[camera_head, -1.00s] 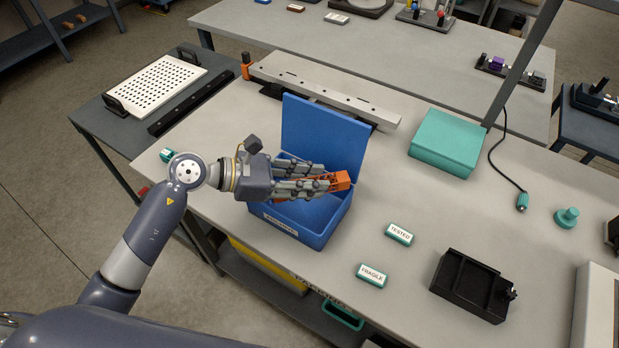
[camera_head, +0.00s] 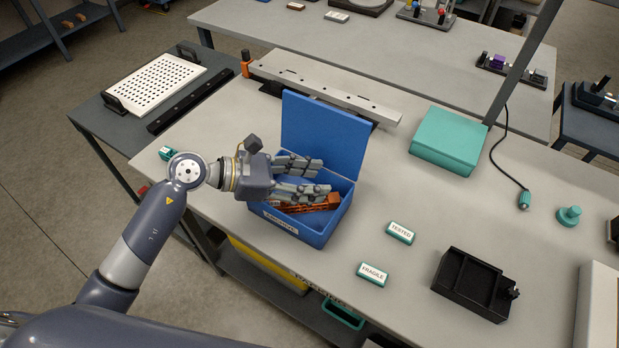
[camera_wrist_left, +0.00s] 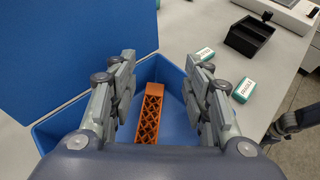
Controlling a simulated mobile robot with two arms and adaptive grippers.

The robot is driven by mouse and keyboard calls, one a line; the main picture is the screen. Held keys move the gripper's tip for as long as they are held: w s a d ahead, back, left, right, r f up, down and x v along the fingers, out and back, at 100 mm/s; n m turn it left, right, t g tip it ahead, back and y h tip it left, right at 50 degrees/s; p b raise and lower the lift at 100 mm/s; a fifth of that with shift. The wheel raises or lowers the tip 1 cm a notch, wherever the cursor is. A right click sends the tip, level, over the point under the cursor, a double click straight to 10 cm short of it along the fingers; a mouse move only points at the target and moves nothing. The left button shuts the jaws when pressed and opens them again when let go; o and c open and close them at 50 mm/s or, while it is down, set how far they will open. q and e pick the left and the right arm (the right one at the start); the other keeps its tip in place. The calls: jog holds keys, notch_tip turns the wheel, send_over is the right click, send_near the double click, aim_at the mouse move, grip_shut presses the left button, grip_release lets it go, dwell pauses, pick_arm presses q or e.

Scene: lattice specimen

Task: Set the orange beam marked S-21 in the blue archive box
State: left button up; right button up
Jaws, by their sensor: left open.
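The blue archive box (camera_head: 318,236) stands on the bench with its lid (camera_head: 323,138) raised at the back. The orange lattice beam (camera_head: 318,204) lies inside the box, partly hidden by my fingers in the head view. In the left wrist view the beam (camera_wrist_left: 151,115) lies on the box floor between and below my fingers, touching neither. Its S-21 mark cannot be read. My left gripper (camera_head: 322,178) is open and empty just above the box opening.
Green-edged blocks marked TESTED (camera_head: 400,232) and FRAGILE (camera_head: 373,273) lie right of the box. A black divided tray (camera_head: 468,284) and a teal case (camera_head: 448,141) stand farther right. A long metal rail (camera_head: 325,90) lies behind the raised lid.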

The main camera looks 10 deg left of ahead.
pick_arm(q)
jog(key=shift+r+p, duration=0.45)
jog(key=shift+r, duration=0.2)
jog(key=b+v, duration=0.1)
jog(key=v, duration=0.2)
jog(key=b+v, duration=0.1)
jog(key=v, duration=0.3)
jog(key=b+v, duration=0.2)
jog(key=v, duration=0.2)
jog(key=shift+f, duration=0.3)
jog(key=shift+s+a+r, duration=0.2)
jog(key=shift+a+r, duration=0.1)
jog(key=shift+a, duration=0.1)
